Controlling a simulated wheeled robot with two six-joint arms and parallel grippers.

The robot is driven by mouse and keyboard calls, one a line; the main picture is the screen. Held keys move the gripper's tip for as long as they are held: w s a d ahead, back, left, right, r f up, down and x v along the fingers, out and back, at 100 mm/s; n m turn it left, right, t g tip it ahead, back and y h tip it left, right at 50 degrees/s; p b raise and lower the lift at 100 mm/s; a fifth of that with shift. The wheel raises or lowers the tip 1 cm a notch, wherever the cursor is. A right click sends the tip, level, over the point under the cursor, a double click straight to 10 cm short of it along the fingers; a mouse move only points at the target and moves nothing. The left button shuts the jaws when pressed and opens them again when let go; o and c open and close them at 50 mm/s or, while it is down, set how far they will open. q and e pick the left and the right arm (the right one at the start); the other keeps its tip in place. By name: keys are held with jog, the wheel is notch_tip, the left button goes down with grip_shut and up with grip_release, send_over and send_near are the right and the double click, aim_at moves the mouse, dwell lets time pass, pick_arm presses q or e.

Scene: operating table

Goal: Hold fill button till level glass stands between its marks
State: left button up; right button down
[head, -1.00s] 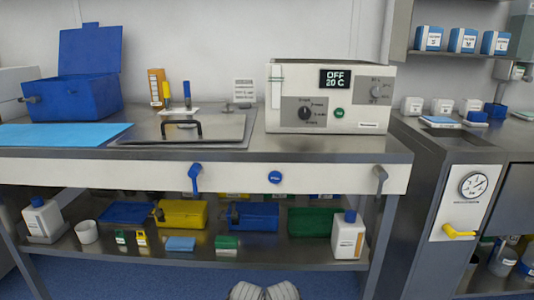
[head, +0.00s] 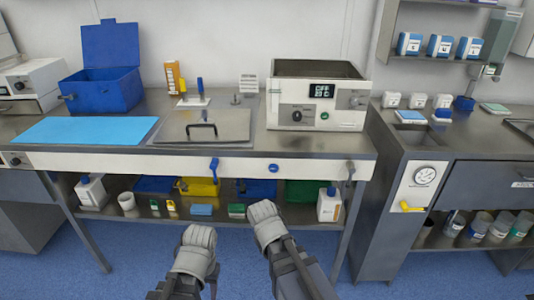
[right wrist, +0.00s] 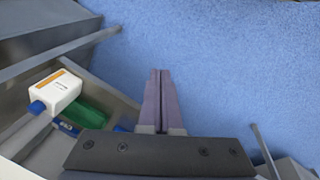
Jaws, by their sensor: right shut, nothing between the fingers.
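A blue round button (head: 274,168) sits on the white front panel below the tabletop; I take it as the fill button. The white bath unit (head: 345,118) stands above it, its display (head: 321,91) apparently reading OFF and 20 C. A pale upright strip at its left front edge may be the level glass; its level and marks are too small to read. My right gripper (right wrist: 160,78) is shut and empty over the blue floor. In the head view my arms stand in front of the table, below the button and apart from it. My left fingers cannot be made out.
A blue tap handle (head: 213,165) and a grey one (head: 350,170) stick out of the panel. The lower shelf holds bins and a white bottle (head: 328,206), also in the right wrist view (right wrist: 57,92). A cabinet with a gauge (head: 424,175) stands right. Floor in front is clear.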

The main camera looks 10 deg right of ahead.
pick_arm(q)
notch_tip(320, 180, up, 5)
jog(key=p, duration=0.2)
jog(key=shift+f+p, duration=0.1)
jog(key=shift+p, duration=0.3)
pick_arm(e)
jog(key=w+d+r+n+t+h, duration=0.1)
jog(key=w+r+n+t+h, duration=0.5)
jog(key=w+r, duration=0.5)
notch_tip(320, 180, up, 4)
jog(key=shift+w+f+n+h, duration=0.2)
jog(key=shift+w+n+h, duration=0.1)
jog(key=shift+n, duration=0.2)
jog(key=shift+w, duration=0.1)
send_near(276, 172)
jog(key=shift+s+f+x, duration=0.1)
jog(key=shift+s+x, duration=0.05)
jog(key=shift+x, duration=0.7)
jog(key=shift+s+f+x, duration=0.1)
jog(key=shift+s+x, duration=0.05)
jog(key=shift+x, duration=0.7)
jog(key=shift+s+f+x, duration=0.1)
jog(key=shift+x, duration=0.75)
jog(key=shift+w+d, duration=0.1)
jog(key=shift+w, duration=0.05)
jog(key=shift+w+d, duration=0.1)
jog(key=shift+w, duration=0.15)
jog(key=shift+w+d, duration=0.1)
jog(key=shift+w, duration=0.25)
dwell(1.6)
